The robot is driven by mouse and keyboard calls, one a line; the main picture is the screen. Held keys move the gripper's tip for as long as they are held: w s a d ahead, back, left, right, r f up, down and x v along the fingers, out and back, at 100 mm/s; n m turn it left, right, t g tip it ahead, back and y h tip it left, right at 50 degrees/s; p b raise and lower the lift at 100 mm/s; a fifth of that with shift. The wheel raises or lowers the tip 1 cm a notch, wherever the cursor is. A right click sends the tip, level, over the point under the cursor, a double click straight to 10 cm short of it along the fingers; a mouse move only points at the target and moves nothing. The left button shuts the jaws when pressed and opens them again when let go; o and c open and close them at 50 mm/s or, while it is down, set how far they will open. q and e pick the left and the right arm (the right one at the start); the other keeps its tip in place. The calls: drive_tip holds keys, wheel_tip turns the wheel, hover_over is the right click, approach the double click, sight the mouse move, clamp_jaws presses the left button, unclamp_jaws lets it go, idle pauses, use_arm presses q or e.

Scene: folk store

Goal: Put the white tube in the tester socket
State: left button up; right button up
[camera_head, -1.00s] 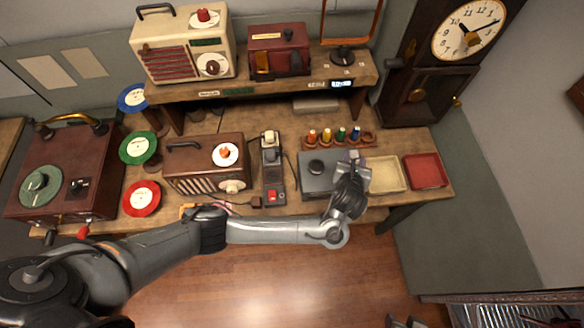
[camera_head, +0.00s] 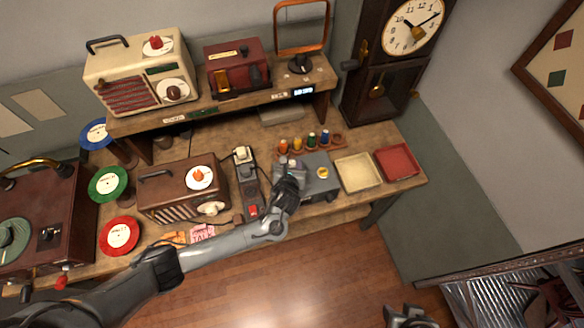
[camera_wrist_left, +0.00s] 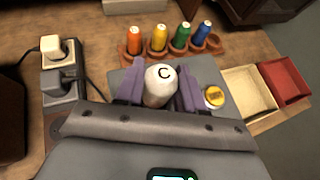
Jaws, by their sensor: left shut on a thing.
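My left gripper (camera_head: 287,178) is over the left part of a grey box (camera_head: 321,188), which looks like the tester. In the left wrist view its purple fingers (camera_wrist_left: 160,90) are shut on the white tube (camera_wrist_left: 160,84), whose rounded top shows a letter C. The tube's lower end is hidden, so I cannot tell whether it touches the box. A yellow round part (camera_wrist_left: 214,96) is on the box's right side, beside the gripper. Any socket under the tube is hidden. A grey piece at the bottom edge, probably my right gripper (camera_head: 410,318), is too cut off to read.
A wooden rack (camera_head: 337,141) with orange, yellow, green and blue tubes stands behind the box. A cream tray (camera_head: 373,185) and a red tray (camera_head: 414,170) lie to its right. A power strip (camera_head: 249,195) and a brown radio (camera_head: 160,207) are to the left.

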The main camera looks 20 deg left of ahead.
use_arm(q)
drive_tip(key=shift+f, duration=1.15)
drive_tip(key=shift+f, duration=0.1)
drive_tip(key=o, duration=0.8)
